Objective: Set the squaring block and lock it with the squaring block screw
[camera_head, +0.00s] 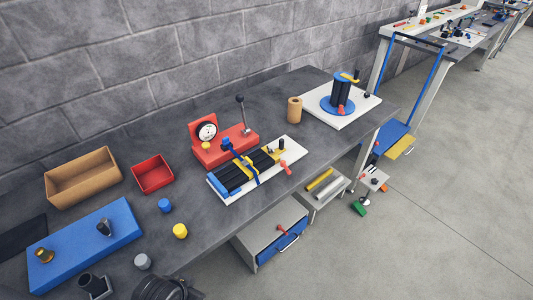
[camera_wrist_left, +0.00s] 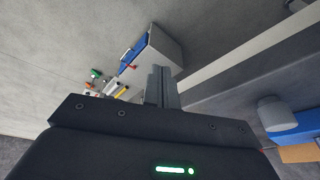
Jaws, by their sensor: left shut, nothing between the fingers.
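The strip feed fixture (camera_head: 213,187) is a white plate on the bench in the head view. My left gripper (camera_wrist_left: 162,82) is shut and empty in the left wrist view, apart from the fixture. A dark rounded part of my arm shows at the bottom of the head view, by the bench's front edge. My right gripper is in neither view.
A red gauge stand (camera_head: 213,153) is behind the fixture. A red bin (camera_head: 153,174), a tan bin (camera_head: 82,181) and a blue tray (camera_head: 82,241) lie left. Blue, yellow and grey caps (camera_head: 142,261) stand near the front. A drawer cabinet (camera_head: 272,232) is below the bench.

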